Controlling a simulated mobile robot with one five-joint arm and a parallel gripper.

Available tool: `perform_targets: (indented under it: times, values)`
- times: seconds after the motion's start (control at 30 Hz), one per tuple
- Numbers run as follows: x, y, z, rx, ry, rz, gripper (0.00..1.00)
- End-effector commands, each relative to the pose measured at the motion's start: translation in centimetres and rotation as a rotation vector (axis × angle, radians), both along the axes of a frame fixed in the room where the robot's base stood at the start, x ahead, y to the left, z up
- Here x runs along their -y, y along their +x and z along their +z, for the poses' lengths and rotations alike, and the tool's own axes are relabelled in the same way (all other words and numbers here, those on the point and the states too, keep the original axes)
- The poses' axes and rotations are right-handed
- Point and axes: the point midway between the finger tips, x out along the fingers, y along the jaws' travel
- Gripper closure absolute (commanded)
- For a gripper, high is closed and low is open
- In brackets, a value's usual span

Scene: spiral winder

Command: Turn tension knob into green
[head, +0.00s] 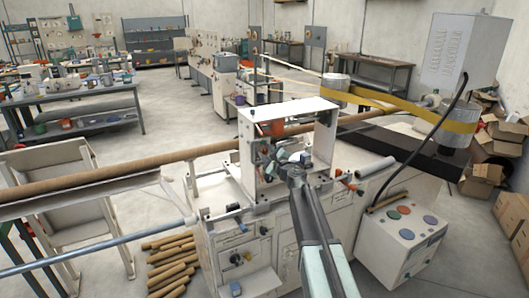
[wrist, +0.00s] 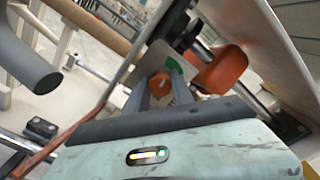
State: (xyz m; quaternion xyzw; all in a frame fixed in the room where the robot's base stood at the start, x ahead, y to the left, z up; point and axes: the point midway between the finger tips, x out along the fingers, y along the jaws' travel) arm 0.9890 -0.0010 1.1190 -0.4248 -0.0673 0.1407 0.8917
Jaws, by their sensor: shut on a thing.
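The tension knob (wrist: 160,84) is a small round orange knob on a pale plate, seen in the wrist view between my fingertips. A green patch (wrist: 178,68) shows on the plate just above and right of the knob. The knob's pointer direction is too small to tell. My gripper (wrist: 161,90) is shut on the knob, one grey finger on each side. In the head view my gripper (head: 288,168) reaches into the white frame of the winder (head: 245,165), and the knob is hidden there.
An orange roller (wrist: 222,68) on a metal shaft sits close to the right of my fingers in the wrist view. A dark grey tube end (wrist: 30,62) is at left. In the head view, a long brown tube (head: 110,172) runs into the machine, and a control box (head: 402,235) stands at right.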

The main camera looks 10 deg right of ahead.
Motion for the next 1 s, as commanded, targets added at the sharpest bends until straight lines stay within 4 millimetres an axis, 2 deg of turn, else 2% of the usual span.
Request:
perform_targets:
  times: [0.17,0.2,0.27,0.67,0.77,1.0]
  values:
    - [0.0,-0.1,-0.1,0.0,-0.005,0.003,1.0]
    - [0.0,-0.1,-0.1,-0.001,-0.005,0.002,0.66]
    - [0.0,-0.1,-0.1,0.0,-0.004,0.001,0.5]
    - [0.1,-0.6,0.0,0.001,-0.003,0.0,0.5]
    - [0.5,-1.8,-0.1,0.0,-0.003,-0.001,0.5]
    - [1.8,-6.4,-0.1,0.0,-0.003,0.001,0.5]
